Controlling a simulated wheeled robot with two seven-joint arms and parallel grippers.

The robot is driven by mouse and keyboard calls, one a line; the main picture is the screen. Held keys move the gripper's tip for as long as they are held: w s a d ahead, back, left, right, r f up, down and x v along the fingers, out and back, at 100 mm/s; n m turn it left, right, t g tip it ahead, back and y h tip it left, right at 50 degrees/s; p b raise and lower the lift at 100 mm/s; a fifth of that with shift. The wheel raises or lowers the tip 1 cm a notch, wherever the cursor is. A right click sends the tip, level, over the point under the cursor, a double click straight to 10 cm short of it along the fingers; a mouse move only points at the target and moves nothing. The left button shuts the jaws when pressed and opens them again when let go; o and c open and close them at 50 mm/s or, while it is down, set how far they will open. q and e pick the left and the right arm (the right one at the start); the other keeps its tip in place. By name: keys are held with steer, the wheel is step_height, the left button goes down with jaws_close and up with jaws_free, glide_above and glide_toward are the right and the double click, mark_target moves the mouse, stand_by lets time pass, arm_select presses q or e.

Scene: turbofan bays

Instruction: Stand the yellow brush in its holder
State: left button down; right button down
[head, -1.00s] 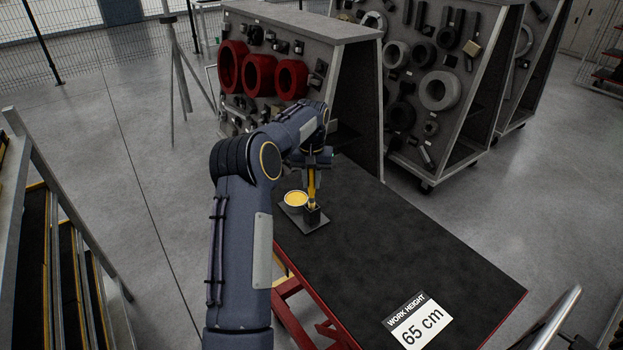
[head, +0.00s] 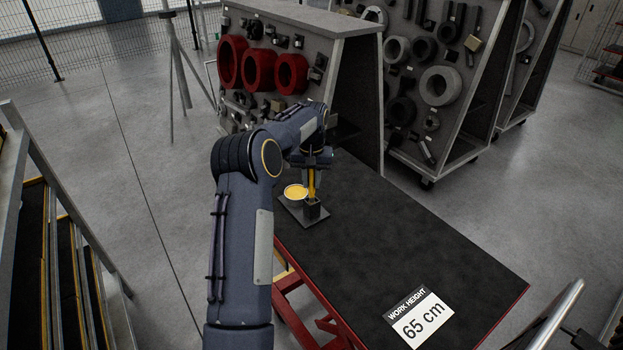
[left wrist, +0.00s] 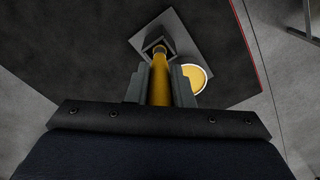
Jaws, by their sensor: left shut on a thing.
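The yellow brush (head: 311,183) is upright in my left gripper (head: 313,168), which is shut on it. In the left wrist view the brush (left wrist: 160,82) runs between the two fingers of the gripper (left wrist: 161,90). The holder (head: 312,209) is a small dark square box on a flat grey plate (head: 318,223). The brush's lower end lines up with the holder's open mouth; in the left wrist view it overlaps the opening of the holder (left wrist: 152,46). How deep it sits is hidden. My right gripper is not in view.
A round pale cup with yellow contents (head: 295,193) stands on the plate beside the holder. A tool rack with red rings (head: 262,73) stands behind the table.

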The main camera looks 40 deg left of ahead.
mark_target(312, 198)
arm_select(q)
steer(key=shift+f+b, duration=0.75)
steer(key=shift+f, duration=0.7)
steer(key=c, duration=1.2)
jaws_free()
steer(key=shift+r+b, duration=0.35)
steer(key=shift+r, duration=3.6)
